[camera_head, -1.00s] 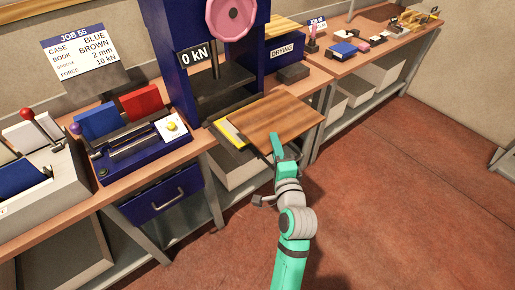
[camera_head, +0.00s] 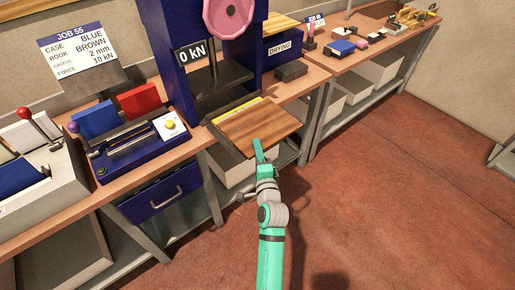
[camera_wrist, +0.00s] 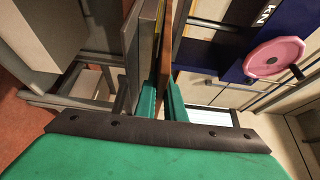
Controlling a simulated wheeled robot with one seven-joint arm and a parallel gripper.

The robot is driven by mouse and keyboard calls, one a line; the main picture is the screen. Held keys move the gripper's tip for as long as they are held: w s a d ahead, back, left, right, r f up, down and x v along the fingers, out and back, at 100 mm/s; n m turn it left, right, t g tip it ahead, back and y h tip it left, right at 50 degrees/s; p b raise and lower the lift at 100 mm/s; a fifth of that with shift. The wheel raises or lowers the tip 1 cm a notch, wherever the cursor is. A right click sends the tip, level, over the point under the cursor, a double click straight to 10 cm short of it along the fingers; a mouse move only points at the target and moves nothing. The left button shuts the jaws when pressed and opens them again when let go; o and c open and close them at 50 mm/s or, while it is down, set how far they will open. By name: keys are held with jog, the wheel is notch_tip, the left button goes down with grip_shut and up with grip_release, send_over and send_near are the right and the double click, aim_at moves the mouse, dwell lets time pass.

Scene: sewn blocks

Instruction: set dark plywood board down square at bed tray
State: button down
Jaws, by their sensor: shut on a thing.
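The dark plywood board (camera_head: 262,126) is a flat brown wood-grained sheet in front of the press, over the bed tray (camera_head: 222,138). My gripper (camera_head: 258,148) is shut on the board's near edge. In the wrist view the board (camera_wrist: 166,62) stands edge-on between the two green fingers (camera_wrist: 162,104). The grey bed tray (camera_wrist: 141,60) runs alongside it there, close to the board. A yellow strip (camera_head: 240,110) shows past the board's far edge. The board covers most of the tray, and I cannot tell whether they touch.
The blue press (camera_head: 175,85) with its pink handwheel (camera_head: 229,15) and 0 kN sign stands behind the board. A blue fixture (camera_head: 140,153) with blue and red books is to the left. A dark block (camera_head: 291,71) lies on the bench to the right. The floor in front is clear.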

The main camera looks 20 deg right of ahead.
jog(key=shift+f, duration=0.15)
jog(key=c, duration=1.8)
grip_release()
jog(key=shift+f, duration=0.15)
jog(key=shift+c, duration=0.2)
